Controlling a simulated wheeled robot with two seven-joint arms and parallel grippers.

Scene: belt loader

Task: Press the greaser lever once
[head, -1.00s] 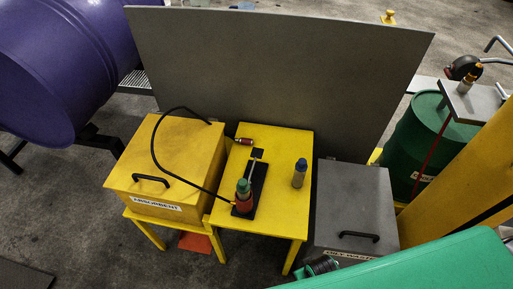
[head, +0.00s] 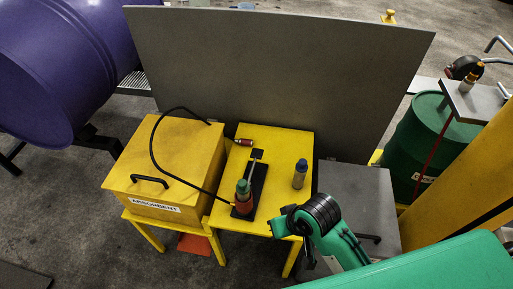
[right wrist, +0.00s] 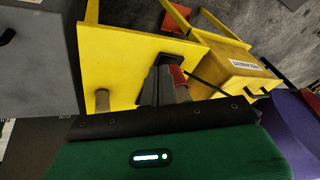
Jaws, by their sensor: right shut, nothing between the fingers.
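The greaser (head: 243,197) stands on the yellow table (head: 275,205), with a red body and green top on a black base plate. Its thin grey lever (head: 254,160) runs back from the body. In the head view my right arm is at the table's front right corner, apart from the greaser. My left gripper is not in view.
A grey-capped bottle (head: 300,176) stands on the table right of the greaser. A yellow absorbent box (head: 170,160) stands at left, a grey bin (head: 360,190) at right. A tall grey panel (head: 280,75) closes off the back.

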